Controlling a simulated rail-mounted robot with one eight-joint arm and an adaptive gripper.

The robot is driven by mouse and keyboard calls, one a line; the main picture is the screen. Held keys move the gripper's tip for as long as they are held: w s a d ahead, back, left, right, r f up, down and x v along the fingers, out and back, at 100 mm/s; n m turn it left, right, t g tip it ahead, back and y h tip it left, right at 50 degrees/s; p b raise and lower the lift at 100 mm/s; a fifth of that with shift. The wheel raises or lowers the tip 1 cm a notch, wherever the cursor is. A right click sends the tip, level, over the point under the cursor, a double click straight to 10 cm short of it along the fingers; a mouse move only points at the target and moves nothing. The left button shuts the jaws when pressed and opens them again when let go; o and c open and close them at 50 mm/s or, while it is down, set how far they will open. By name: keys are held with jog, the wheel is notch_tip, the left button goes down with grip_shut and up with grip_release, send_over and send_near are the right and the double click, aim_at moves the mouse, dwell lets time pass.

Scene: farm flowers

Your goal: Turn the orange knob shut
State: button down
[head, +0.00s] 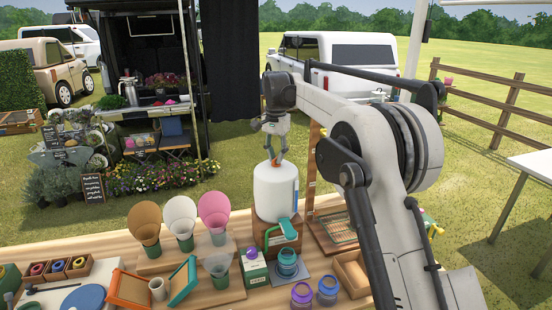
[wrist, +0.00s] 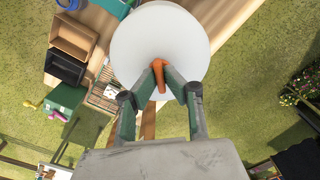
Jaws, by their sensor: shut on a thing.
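The orange knob (wrist: 161,75) sits on top of a white cylindrical tank (wrist: 186,35), seen from above in the wrist view. My gripper (wrist: 162,72) has its two green fingers closed around the knob from both sides. In the head view the white tank (head: 274,190) stands on a wooden block on the table, and my gripper (head: 275,161) reaches down onto its top. The knob (head: 276,162) is mostly hidden between the fingers there. A teal and green spout piece (head: 287,228) is at the tank's lower front.
Brown, white and pink paper cones (head: 181,216) stand left of the tank. A green-and-white box (head: 254,267) and several jars (head: 288,262) are in front. A wooden tray (head: 335,229) lies to the right. Air above the table's left side is clear.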

aim_at(276, 158)
jog(key=m, duration=0.4)
jog(key=shift+m, duration=0.3)
jog(key=m+b, duration=0.1)
jog(key=m, duration=0.3)
jog(key=shift+r+m, duration=0.1)
jog(key=shift+m, duration=0.2)
jog(key=c, duration=1.8)
grip_release()
jog(key=shift+c, duration=0.2)
jog(key=shift+r, duration=0.1)
notch_tip(276, 158, up, 12)
